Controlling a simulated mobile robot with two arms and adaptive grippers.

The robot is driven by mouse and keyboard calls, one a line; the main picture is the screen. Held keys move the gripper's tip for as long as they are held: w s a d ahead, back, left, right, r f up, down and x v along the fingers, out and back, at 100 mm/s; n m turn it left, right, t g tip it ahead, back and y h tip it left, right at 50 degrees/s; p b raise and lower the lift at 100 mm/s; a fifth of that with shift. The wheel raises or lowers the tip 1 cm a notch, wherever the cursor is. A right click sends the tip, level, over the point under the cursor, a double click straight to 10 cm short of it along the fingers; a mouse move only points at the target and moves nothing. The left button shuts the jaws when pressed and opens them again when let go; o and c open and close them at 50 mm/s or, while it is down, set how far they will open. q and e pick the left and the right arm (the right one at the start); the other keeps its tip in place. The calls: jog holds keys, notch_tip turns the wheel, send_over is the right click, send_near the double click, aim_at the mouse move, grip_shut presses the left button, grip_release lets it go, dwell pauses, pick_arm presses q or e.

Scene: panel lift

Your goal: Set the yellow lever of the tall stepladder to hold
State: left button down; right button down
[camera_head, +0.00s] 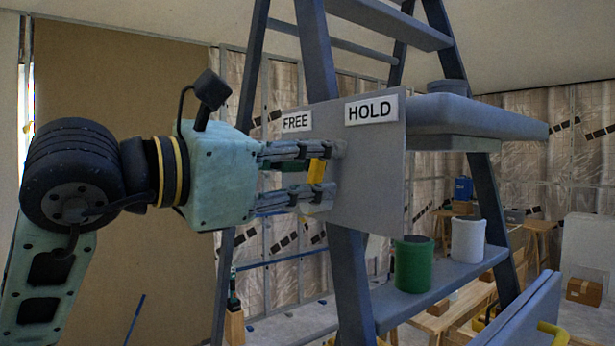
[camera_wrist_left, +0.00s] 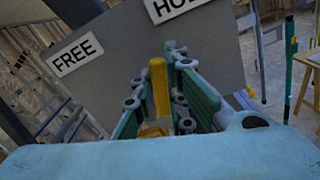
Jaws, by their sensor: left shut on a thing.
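The yellow lever (camera_head: 316,171) is on a grey plate (camera_head: 372,180) fixed to the tall stepladder (camera_head: 349,280). The plate carries a FREE label (camera_head: 297,121) at left and a HOLD label (camera_head: 371,109) at right. My left gripper (camera_head: 322,174) is at the plate, shut on the lever, with its fingers above and below it in the head view. In the left wrist view the lever (camera_wrist_left: 160,86) stands between the two fingers and points up between the FREE label (camera_wrist_left: 76,55) and the partly cut-off HOLD label (camera_wrist_left: 172,8). The fingers hide part of the lever. My right gripper is not in view.
A green can (camera_head: 413,265) and a white can (camera_head: 467,240) stand on a lower step of the ladder. A grey platform (camera_head: 475,118) juts out to the right of the plate. A blue panel edge (camera_head: 515,315) with yellow parts is at the lower right.

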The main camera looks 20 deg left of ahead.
pick_arm(q)
jog(key=shift+s+d+f+m+b, duration=0.15)
jog(key=shift+s+d+m+b, duration=0.15)
jog(key=shift+m, duration=0.45)
jog(key=shift+s+d+f+m+b, duration=0.15)
jog(key=shift+m+b, duration=0.2)
jog(key=shift+m, duration=0.4)
jog(key=shift+d, duration=0.1)
jog(key=shift+m, duration=0.3)
jog(key=c, duration=1.7)
grip_release()
jog(key=shift+c, duration=0.2)
jog(key=v, duration=1.2)
